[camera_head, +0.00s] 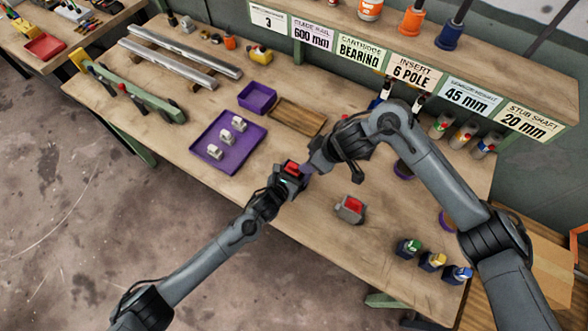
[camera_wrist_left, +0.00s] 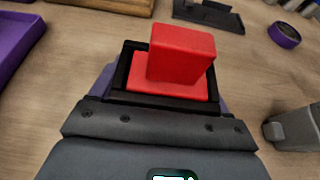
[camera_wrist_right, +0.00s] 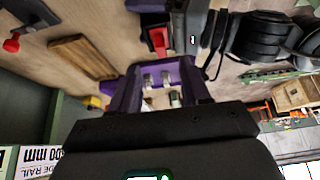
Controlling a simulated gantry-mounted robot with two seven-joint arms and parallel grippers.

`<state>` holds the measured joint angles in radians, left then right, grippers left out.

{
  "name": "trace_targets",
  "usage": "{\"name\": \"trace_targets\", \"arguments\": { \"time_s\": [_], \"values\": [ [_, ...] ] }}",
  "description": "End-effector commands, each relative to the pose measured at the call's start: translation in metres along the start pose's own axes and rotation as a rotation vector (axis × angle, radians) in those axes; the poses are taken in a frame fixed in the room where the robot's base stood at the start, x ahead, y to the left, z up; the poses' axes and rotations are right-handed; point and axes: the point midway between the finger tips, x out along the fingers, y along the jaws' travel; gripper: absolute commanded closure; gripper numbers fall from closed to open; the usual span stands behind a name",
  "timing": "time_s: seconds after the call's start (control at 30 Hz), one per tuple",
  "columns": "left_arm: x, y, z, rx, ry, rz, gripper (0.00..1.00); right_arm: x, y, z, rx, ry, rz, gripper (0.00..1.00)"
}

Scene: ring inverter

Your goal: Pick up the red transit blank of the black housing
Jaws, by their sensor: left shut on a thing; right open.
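The black housing (camera_wrist_left: 128,68) holds the red transit blank (camera_wrist_left: 181,55), which stands up out of its open top. In the head view the red blank (camera_head: 292,168) shows at the end of my left arm. My left gripper (camera_head: 285,178) is shut on the black housing, above the table's front part. My right gripper (camera_head: 307,169) is open, close beside the housing on its right. In the right wrist view the red blank (camera_wrist_right: 157,40) appears beyond the open purple fingers, not between them. The left fingers are mostly hidden by the housing.
A grey housing with a red block (camera_head: 350,208) stands on the table to the right. A purple tray (camera_head: 205,138) with white parts, a purple bin (camera_head: 257,97) and a wooden tray (camera_head: 297,117) lie behind. Several small coloured-top items stand at the right front.

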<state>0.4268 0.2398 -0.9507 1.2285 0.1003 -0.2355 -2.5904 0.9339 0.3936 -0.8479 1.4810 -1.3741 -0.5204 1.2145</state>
Motion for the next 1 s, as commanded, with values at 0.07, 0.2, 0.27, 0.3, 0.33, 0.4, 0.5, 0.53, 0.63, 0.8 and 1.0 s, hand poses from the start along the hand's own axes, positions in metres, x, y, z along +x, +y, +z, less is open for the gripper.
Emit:
{"name": "trace_targets", "arguments": {
  "time_s": [0.07,0.2,0.27,0.3,0.33,0.4,0.5,0.53,0.63,0.8,1.0],
  "values": [
    [0.000,0.000,0.000,0.000,0.000,0.000,0.66,0.001,0.000,0.001,-0.017,0.003,-0.001,0.53],
    [0.000,0.000,0.000,0.000,0.000,0.000,0.66,0.003,0.001,0.004,-0.104,0.021,-0.003,0.53],
    [0.000,0.000,0.000,0.000,0.000,0.000,0.66,0.005,0.001,0.005,-0.167,0.034,-0.005,0.53],
    [0.000,0.000,0.000,0.000,0.000,0.000,0.66,0.006,0.002,0.007,-0.217,0.045,-0.004,0.53],
    [0.000,0.000,0.000,0.000,0.000,0.000,0.66,0.007,0.003,0.008,-0.259,0.053,-0.003,0.53],
    [0.000,0.000,0.000,0.000,0.000,0.000,0.66,0.009,0.003,0.011,-0.366,0.078,0.000,0.53],
    [0.000,0.000,0.000,0.000,0.000,0.000,0.66,0.012,0.004,0.015,-0.544,0.117,0.013,0.53],
    [0.000,0.000,0.000,0.000,0.000,0.000,0.66,0.013,0.005,0.017,-0.600,0.130,0.018,0.53],
    [0.000,0.000,0.000,0.000,0.000,0.000,0.66,0.016,0.006,0.021,-0.791,0.171,0.044,0.53],
    [0.000,0.000,0.000,0.000,0.000,0.000,0.66,0.018,0.007,0.029,-1.117,0.232,0.111,0.53],
    [0.000,0.000,0.000,0.000,0.000,0.000,0.66,0.018,0.008,0.039,-1.503,0.284,0.227,0.53]
  ]
}}
